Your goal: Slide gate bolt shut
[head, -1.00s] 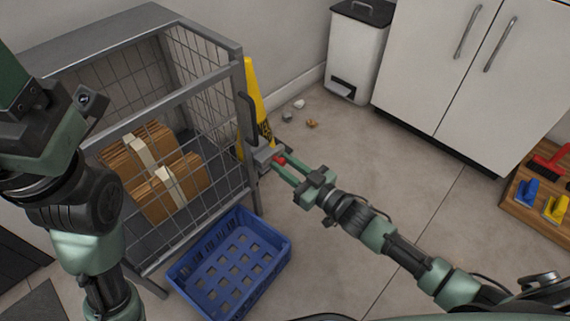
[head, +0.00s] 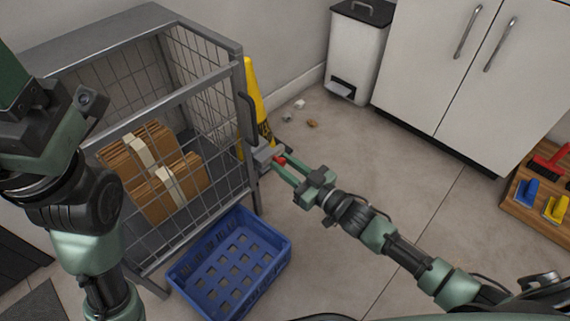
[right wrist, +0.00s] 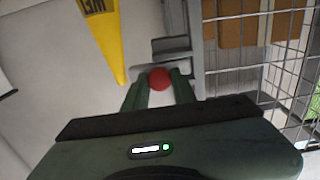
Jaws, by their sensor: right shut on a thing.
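The wire cage cart (head: 205,103) stands at the left of the head view, its mesh gate facing me. The bolt housing (head: 264,155) is a grey block on the gate's right post, below a dark handle (head: 247,118). The bolt's red knob (head: 281,160) sits at the housing; it also shows in the right wrist view (right wrist: 160,78). My right gripper (head: 283,163) is shut on the red knob, one finger on each side of it. How far the bolt reaches is hidden. My left arm (head: 80,190) is at the left; its fingers are out of view.
Cardboard bundles (head: 172,192) lie inside the cage. A blue crate (head: 283,262) stands on the floor below the gate. A yellow wet-floor sign (head: 255,90) stands behind the post. A white bin (head: 355,55) and cabinets (head: 470,75) are farther back.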

